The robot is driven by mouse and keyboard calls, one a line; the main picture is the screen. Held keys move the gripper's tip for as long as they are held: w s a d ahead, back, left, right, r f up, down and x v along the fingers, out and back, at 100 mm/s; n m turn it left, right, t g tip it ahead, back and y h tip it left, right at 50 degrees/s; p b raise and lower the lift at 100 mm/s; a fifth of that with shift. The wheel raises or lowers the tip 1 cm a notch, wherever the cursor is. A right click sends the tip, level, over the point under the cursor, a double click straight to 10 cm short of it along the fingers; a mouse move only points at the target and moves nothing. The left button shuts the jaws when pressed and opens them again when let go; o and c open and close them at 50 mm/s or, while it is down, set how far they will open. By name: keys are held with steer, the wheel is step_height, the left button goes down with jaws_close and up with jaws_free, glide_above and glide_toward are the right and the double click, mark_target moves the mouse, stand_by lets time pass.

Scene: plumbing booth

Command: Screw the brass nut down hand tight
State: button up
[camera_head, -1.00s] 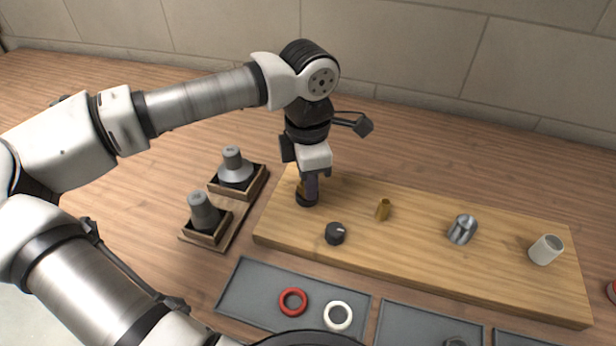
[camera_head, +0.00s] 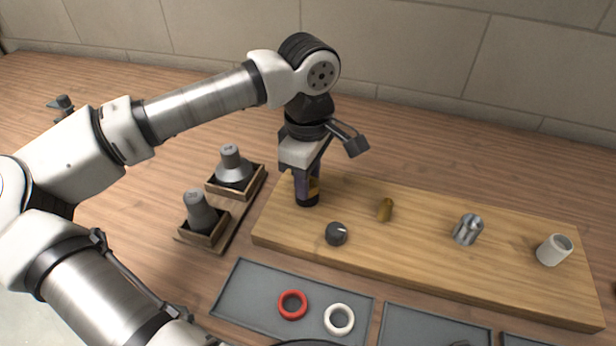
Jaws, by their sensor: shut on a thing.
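My gripper (camera_head: 307,183) points down at the left end of the wooden board (camera_head: 420,255). Its fingers are shut on the brass nut (camera_head: 313,186), of which only a small gold patch shows between them. The nut sits over a dark round base (camera_head: 307,200) on the board. The fingers hide most of the nut, so its thread and how far down it sits cannot be seen.
On the board to the right stand a dark knob (camera_head: 336,233), a small brass piece (camera_head: 385,209), a metal fitting (camera_head: 467,229) and a white cup-like piece (camera_head: 554,250). A front tray (camera_head: 250,292) holds red (camera_head: 292,304) and white (camera_head: 339,319) rings.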

steer(key=m+b, duration=0.1)
steer(key=m, duration=0.3)
stand_by(0.3)
steer(key=o, duration=1.1)
steer(key=o, duration=0.8)
steer(key=shift+c, duration=0.2)
steer(key=shift+r+p, duration=1.35)
steer(key=shift+r, duration=1.1)
